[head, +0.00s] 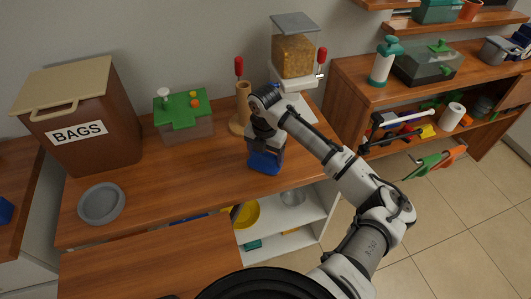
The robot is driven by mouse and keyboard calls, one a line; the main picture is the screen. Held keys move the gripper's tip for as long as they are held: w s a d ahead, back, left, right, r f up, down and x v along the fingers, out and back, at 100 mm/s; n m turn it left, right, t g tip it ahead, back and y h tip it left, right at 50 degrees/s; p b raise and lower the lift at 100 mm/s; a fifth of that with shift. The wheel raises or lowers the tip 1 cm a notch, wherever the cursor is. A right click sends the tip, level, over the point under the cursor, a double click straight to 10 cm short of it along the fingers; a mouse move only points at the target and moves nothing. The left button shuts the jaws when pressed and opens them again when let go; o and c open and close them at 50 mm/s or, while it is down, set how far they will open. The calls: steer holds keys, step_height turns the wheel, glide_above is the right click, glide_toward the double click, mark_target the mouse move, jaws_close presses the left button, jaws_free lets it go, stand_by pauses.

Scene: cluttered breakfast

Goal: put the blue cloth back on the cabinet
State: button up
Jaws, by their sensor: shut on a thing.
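My gripper (266,147) points down over the front right part of the wooden cabinet top (180,190). It is shut on the blue cloth (264,163), which shows below the jaws near the cabinet's front edge. The fingers are mostly hidden by the gripper body. I cannot tell whether the cloth touches the cabinet top or hangs a little above it.
A brown BAGS bin (84,118) and a grey bowl (101,203) stand left. A green-topped box (184,115), a wooden stand (242,105) and a cereal dispenser (293,57) stand behind. The cabinet top left of my gripper is clear. Lower shelves hold a yellow bowl (246,214).

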mark_target(265, 153)
steer(key=o, duration=1.1)
steer(key=shift+f, duration=0.15)
step_height(265, 153, up, 12)
steer(key=b, duration=0.2)
steer(key=shift+s+r+b, duration=0.15)
steer(key=shift+r+b, duration=0.05)
steer(key=shift+b, duration=0.1)
